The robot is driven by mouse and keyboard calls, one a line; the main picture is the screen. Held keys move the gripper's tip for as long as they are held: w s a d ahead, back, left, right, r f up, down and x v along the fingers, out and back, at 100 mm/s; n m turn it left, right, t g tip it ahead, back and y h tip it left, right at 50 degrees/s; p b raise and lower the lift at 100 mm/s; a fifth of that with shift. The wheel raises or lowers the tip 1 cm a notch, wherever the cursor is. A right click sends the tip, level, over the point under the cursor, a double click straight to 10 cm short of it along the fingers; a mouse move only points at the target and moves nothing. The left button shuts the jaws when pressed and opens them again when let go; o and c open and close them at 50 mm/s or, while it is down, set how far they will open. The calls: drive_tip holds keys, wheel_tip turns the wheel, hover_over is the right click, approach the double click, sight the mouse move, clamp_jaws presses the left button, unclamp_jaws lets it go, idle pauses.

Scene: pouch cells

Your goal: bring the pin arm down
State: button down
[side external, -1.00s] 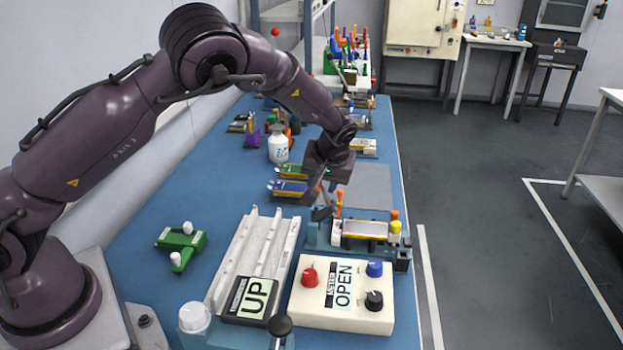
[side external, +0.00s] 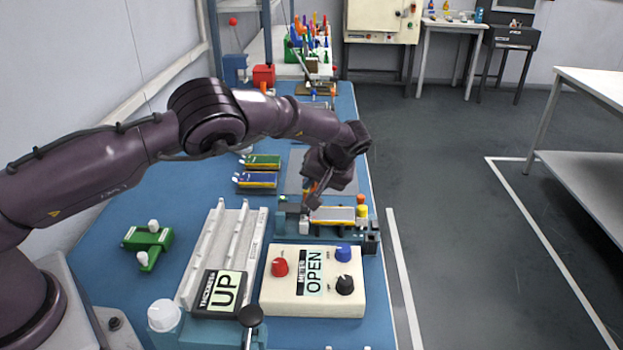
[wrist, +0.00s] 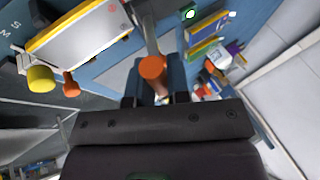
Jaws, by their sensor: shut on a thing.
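The fixture (side external: 286,224) stands near the table's right edge with a silver, yellow-edged pouch cell (side external: 333,214) lying in it. The pin arm's orange knob (wrist: 153,68) shows between my fingers in the wrist view. My gripper (side external: 310,196) is at the left end of the fixture and shut on the pin arm's handle. The arm stands up beside the cell rather than lying across it. In the side view my fingers hide most of it. The wrist view also shows the cell (wrist: 85,38) at upper left.
A yellow knob (side external: 362,211) and another orange knob (side external: 361,198) stand at the cell's right end. Green and blue cells (side external: 256,180) lie behind, left of a grey mat.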

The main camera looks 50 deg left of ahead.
drive_tip(key=shift+w+d+f, duration=0.15)
drive_tip(key=shift+w+f, duration=0.05)
drive_tip(key=shift+f, duration=0.3)
drive_tip(key=shift+d, duration=0.3)
drive_tip(key=c, duration=0.7)
unclamp_jaws()
drive_tip(key=shift+a+r, duration=0.1)
drive_tip(key=shift+a, duration=0.05)
drive_tip(key=shift+r, duration=0.1)
drive_tip(key=shift+r, duration=0.2)
drive_tip(key=v, duration=1.2)
drive_tip(key=shift+d+r, duration=0.2)
drive_tip(key=shift+d, duration=0.05)
